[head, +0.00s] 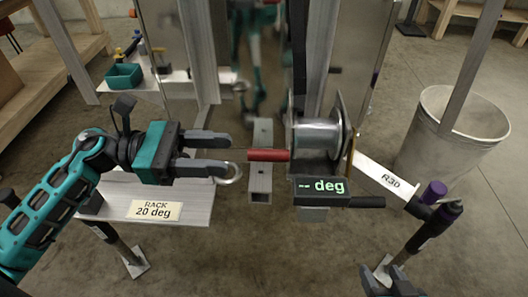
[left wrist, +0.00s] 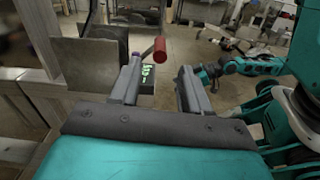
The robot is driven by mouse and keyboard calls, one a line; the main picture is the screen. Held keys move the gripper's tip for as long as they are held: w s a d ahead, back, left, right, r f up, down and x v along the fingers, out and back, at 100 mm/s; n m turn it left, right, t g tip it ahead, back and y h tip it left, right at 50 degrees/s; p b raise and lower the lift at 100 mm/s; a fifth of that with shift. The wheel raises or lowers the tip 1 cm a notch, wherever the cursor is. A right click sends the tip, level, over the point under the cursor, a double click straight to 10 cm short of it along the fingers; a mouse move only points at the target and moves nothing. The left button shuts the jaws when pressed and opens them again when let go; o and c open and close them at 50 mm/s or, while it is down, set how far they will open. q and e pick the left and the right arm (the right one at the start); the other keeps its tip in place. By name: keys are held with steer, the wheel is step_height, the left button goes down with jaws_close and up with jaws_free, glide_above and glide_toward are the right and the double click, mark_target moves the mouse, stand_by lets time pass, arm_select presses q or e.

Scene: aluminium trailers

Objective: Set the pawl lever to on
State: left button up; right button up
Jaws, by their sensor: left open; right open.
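A winch with a grey metal drum (head: 318,135) stands at the centre of the head view. A red cylindrical grip (head: 268,155) sticks out to its left; in the left wrist view the red grip (left wrist: 160,50) sits on a thin rod beyond my fingertips. I cannot tell for sure which part is the pawl lever or how it is set. My left gripper (head: 228,154) is open and empty, pointing right, just left of the red grip and apart from it; its fingers also show in the left wrist view (left wrist: 160,78). My right gripper (head: 393,279) shows partly at the bottom edge, open.
A black display (head: 337,187) with green "deg" text sits below the drum, with a black bar at its right. A "RACK 20 deg" label (head: 155,210) lies on a plate at the left.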

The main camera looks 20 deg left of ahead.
mark_target(282, 157)
arm_select(q)
steer(key=x, duration=0.8)
steer(key=shift+d+p, duration=0.15)
steer(key=shift+p, duration=0.2)
jaws_close()
